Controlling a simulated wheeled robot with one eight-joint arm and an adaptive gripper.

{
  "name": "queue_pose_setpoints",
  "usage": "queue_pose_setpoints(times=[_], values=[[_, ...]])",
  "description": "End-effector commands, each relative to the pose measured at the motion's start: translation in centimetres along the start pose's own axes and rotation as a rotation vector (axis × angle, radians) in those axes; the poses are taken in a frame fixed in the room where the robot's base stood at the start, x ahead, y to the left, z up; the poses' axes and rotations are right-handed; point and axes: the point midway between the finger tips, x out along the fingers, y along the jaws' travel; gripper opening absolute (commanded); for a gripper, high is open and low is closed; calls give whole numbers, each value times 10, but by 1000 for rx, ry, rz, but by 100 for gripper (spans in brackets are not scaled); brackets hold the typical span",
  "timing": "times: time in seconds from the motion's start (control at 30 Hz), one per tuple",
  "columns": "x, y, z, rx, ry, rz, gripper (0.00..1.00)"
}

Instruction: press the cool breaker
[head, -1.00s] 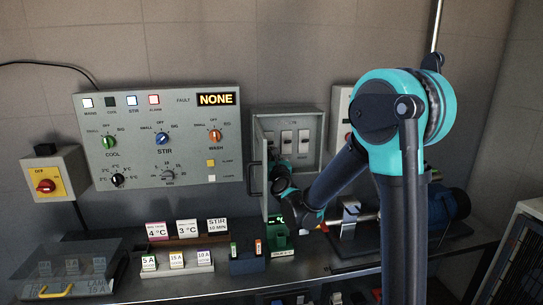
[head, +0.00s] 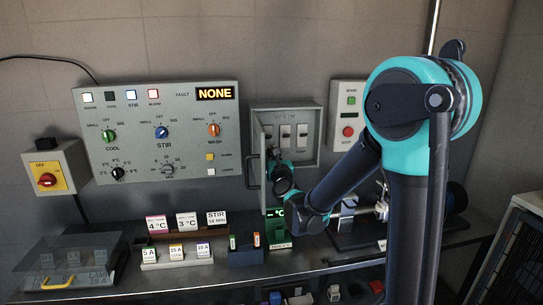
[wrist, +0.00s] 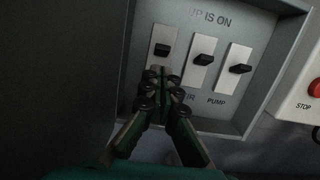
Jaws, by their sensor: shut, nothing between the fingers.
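An open grey breaker box (head: 312,164) holds three breakers with black levers on white plates. In the wrist view, the leftmost breaker (wrist: 163,50) stands just above my gripper's tips. Its label is hidden behind my fingers; the other two read partly as stir and as pump. My gripper (wrist: 156,72) is shut and empty, its tips over the lower part of the leftmost plate. I cannot tell whether they touch it. In the head view my wrist is at the box's left side, and the open door hides part of the gripper.
The stir breaker (wrist: 203,60) and pump breaker (wrist: 240,69) are close on the right. The box door (head: 258,165) stands open on the left. A start/stop box (head: 348,117) is right of the breaker box. A control panel (head: 190,185) hangs left, above a bench with labelled tags.

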Motion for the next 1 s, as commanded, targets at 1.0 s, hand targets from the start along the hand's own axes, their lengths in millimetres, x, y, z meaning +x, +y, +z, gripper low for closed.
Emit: queue_pose_setpoints(times=[1.0], values=[[-33, -3, 39, -84, 13, 23, 0]])
